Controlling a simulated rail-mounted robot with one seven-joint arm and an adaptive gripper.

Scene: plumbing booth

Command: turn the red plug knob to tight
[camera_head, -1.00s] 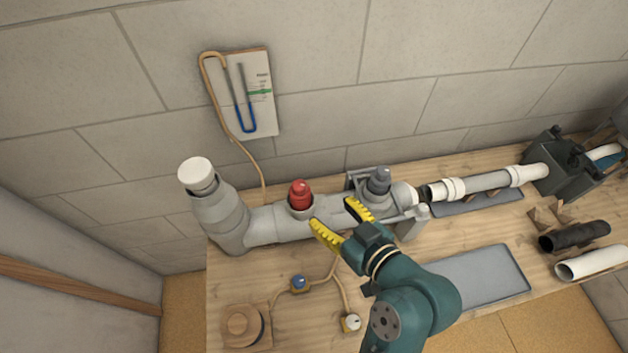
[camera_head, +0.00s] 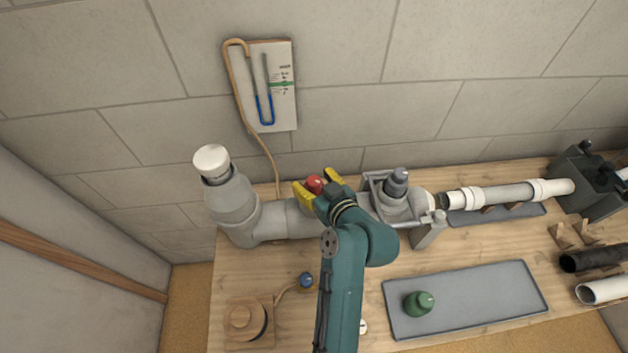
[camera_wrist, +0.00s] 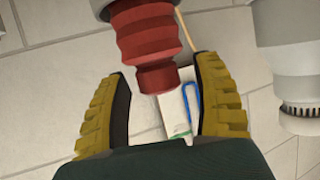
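The red plug knob (camera_head: 315,184) stands in the upper opening of the grey pipe assembly (camera_head: 275,221). In the wrist view the ribbed red knob (camera_wrist: 146,38) enters from the top, its narrow end between the two yellow finger pads. My gripper (camera_head: 318,187) is open, with one finger on each side of the knob. In the wrist view my gripper (camera_wrist: 160,88) shows a gap between each pad and the knob, so I see no contact. The knob's base is hidden behind my gripper in the head view.
A dark grey plug (camera_head: 397,183) stands right of the red one. A green plug (camera_head: 419,304) lies on the grey tray (camera_head: 480,300). A manometer board (camera_head: 284,90) hangs on the wall, with a hose running down. A blue-capped valve (camera_head: 306,280) lies in front.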

